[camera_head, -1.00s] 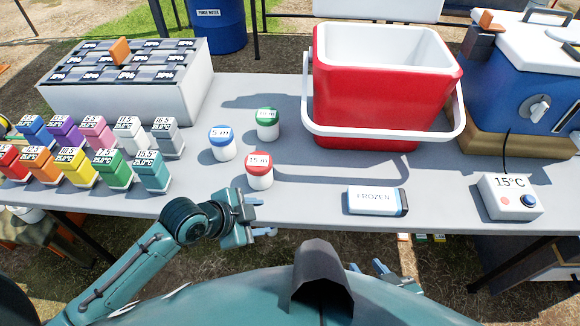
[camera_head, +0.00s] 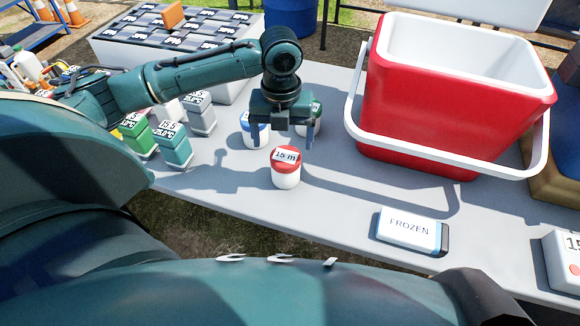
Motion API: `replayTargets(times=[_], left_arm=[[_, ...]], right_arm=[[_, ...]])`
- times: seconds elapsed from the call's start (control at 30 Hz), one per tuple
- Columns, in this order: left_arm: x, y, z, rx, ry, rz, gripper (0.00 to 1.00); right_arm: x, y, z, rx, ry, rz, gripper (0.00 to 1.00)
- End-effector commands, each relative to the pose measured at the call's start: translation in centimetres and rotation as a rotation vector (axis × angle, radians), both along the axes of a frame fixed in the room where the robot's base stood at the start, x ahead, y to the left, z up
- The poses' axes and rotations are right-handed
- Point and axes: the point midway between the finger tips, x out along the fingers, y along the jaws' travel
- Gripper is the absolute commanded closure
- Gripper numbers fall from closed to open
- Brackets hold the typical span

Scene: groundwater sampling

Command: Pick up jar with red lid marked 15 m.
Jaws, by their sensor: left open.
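The jar with the red lid marked 15 m (camera_head: 286,179) stands upright on the grey table (camera_head: 330,210), near its front edge. My left gripper (camera_head: 282,138) hangs pointing down, just above and behind this jar in the picture. Its two fingers are apart with nothing between them that I can make out. My right gripper is not in view.
A red cooler (camera_head: 440,110) with a white handle stands to the right. A white FROZEN pack (camera_head: 408,230) lies at the front. Colored boxes (camera_head: 173,145) and a case with a gridded top (camera_head: 190,38) are at the left. The table between jar and pack is clear.

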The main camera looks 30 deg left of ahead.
Motion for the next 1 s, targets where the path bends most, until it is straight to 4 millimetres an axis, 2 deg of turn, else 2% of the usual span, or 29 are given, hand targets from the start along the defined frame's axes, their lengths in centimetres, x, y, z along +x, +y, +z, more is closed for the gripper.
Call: replayTargets(times=[0.03,0.1,0.47,0.7,0.8,1.0], left_arm=[[-0.1,0.0,-1.2,0.001,0.003,0.0,0.13],[0.0,-0.1,-2.3,-0.001,0.002,-0.001,0.13],[0.3,-0.1,-5.0,-0.002,-0.002,0.001,0.13],[0.6,-0.2,-8.5,-0.001,-0.002,0.0,0.13],[0.6,-0.2,-9.1,-0.001,-0.003,0.0,0.13],[0.6,-0.2,-9.1,0.0,-0.004,0.0,0.15]], right_arm=[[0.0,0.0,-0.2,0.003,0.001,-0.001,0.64],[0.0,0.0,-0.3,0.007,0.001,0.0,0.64],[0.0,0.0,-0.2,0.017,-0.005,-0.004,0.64],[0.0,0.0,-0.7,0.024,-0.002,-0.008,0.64],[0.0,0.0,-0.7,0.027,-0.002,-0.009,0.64],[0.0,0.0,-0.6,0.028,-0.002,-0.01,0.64]])
